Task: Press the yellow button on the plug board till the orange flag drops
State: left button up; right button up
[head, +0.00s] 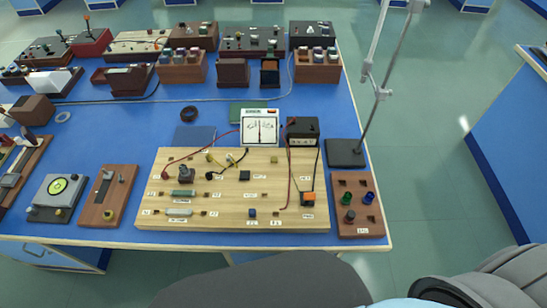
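The pale wooden plug board (235,220) lies near the front edge of the blue bench. It carries several small parts, labels and wires. Small yellow spots sit along its upper part, one at the upper middle (210,157) and another at the upper right (274,159). They are too small to tell which is the button. An orange block (308,198) with a dark part beside it sits at the board's right side. I cannot tell whether it is the flag, or whether it is raised. Neither gripper shows.
A white meter (260,128) and a black box (302,131) stand behind the board. A stand with a dark base (346,153) and tall rod is at the right. A brown block (357,206) with knobs sits right, another brown board (107,196) left. Wooden boxes line the back.

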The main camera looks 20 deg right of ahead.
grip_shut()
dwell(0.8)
